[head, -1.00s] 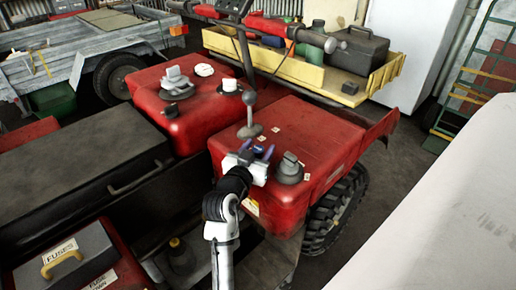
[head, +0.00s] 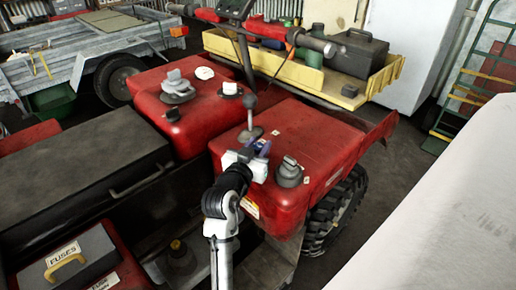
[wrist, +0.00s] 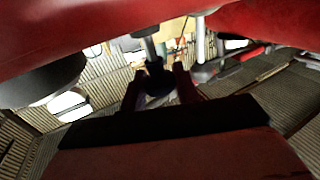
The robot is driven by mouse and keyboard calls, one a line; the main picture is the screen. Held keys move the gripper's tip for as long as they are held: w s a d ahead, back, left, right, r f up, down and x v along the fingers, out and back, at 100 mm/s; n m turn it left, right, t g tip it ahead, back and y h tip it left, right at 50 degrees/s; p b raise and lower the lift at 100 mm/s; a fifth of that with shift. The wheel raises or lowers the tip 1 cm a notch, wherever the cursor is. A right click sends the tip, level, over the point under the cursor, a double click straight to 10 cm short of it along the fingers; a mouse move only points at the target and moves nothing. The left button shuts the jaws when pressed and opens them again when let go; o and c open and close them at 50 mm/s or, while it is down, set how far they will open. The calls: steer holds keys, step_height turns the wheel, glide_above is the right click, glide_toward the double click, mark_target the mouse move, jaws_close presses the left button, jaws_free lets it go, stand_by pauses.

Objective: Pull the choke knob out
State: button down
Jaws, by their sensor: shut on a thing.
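My gripper (head: 258,148) is at the near edge of the red quad body (head: 310,140), between the upright lever and a grey rotary knob. In the wrist view, its two dark fingers (wrist: 160,85) stand on either side of a dark knob, the choke knob (wrist: 156,77), and are shut on it. A grey shaft (wrist: 149,46) runs from this knob up toward the red body. In the head view my gripper hides the choke knob, and I cannot tell how far out it is.
The grey rotary knob (head: 289,172) is close on the right. A second red housing (head: 185,115) is at the left, with a black box seat (head: 80,180) nearer. A yellow tray (head: 345,85) is behind.

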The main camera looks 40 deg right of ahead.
steer(key=shift+r, duration=0.25)
steer(key=c, duration=1.1)
jaws_free()
steer(key=shift+c, duration=0.2)
steer(key=shift+o, duration=0.3)
steer(key=shift+a, duration=0.1)
steer(key=b+v, duration=0.1)
steer(key=v, duration=1.2)
steer(key=shift+a+b, duration=0.3)
steer(key=shift+b, duration=0.1)
steer(key=shift+s+f, duration=0.1)
steer(key=shift+s, duration=0.15)
